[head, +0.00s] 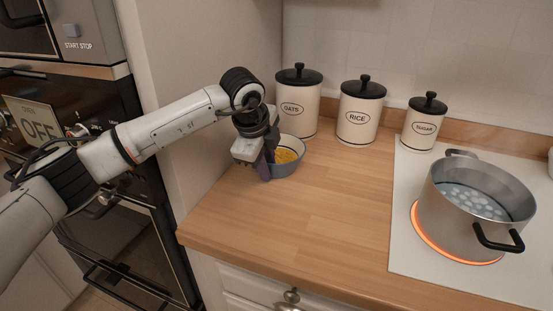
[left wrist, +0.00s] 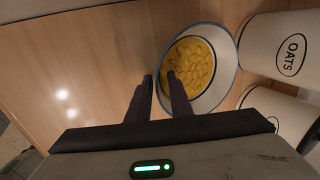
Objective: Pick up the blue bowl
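The blue bowl (head: 290,170) stands on the wooden counter near its back left, close to the cabinet side. It holds yellow pasta-like pieces (head: 284,156). In the left wrist view the bowl (left wrist: 222,85) shows a pale inside and a blue rim. My left gripper (head: 267,168) is at the bowl's left side, pointing down. In the left wrist view its fingers (left wrist: 160,77) are apart, one over the bowl's inside and one outside, with the near rim between them. I cannot tell whether either finger touches the bowl. My right gripper is not in view.
The oats canister (head: 298,105) stands just behind the bowl, with the rice canister (head: 358,115) and sugar canister (head: 423,128) to its right. A pot (head: 466,225) stands on a glowing burner at right. The counter (head: 310,220) before the bowl is clear. Ovens (head: 110,215) are at left.

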